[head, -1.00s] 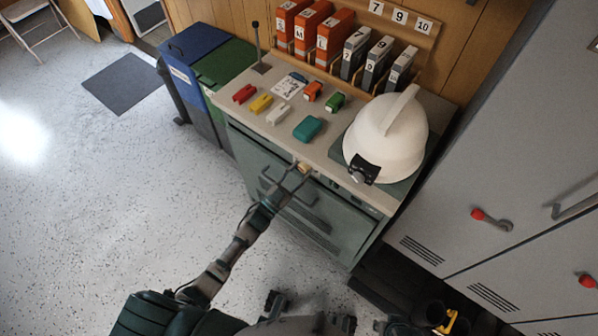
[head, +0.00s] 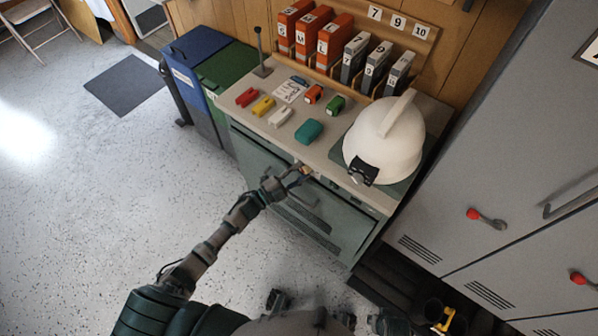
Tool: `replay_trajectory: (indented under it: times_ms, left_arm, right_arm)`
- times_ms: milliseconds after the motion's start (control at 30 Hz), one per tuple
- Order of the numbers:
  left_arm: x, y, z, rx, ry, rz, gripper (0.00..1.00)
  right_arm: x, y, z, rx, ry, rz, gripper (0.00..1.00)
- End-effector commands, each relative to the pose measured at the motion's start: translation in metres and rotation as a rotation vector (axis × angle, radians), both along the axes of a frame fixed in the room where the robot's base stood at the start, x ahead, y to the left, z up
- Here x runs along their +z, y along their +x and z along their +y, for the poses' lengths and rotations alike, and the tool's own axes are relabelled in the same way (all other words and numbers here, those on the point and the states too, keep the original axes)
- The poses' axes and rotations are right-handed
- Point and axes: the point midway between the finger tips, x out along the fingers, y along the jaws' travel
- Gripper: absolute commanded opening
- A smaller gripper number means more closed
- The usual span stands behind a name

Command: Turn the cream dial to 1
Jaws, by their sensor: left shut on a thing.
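The cream dial (head: 304,169) is on the front edge of the grey-green cabinet (head: 345,225), just below the worktop. My left gripper (head: 299,174) is at the dial, with its fingers closed around it. The fingers cover most of the dial, so its pointer and any number marks cannot be read. My right gripper does not show in the head view.
The worktop (head: 335,145) holds a white helmet (head: 385,140), several small coloured blocks, a teal block (head: 308,131) and a row of binders. Blue (head: 195,55) and green bins stand left. Grey lockers (head: 500,150) with red handles stand right.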

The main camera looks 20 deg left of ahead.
Motion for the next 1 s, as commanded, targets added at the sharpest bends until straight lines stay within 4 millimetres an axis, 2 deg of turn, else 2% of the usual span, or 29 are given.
replay_trajectory:
  times_ms: [600, 633, 700, 1000]
  left_arm:
    - [0.0026, 0.0011, -0.0008, -0.001, 0.034, -0.017, 0.06]
    - [0.0025, 0.0011, -0.0009, -0.001, 0.034, -0.017, 0.48]
    - [0.0022, 0.001, -0.0009, -0.001, 0.033, -0.017, 0.66]
    - [0.0003, -0.0007, 0.0007, 0.0, 0.034, -0.014, 0.66]
  right_arm:
    - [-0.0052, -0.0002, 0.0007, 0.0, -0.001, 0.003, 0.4]
    - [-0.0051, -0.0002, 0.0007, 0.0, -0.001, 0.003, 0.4]
    - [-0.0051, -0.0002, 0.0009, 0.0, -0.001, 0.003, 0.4]
    - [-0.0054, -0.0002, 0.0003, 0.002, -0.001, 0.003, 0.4]
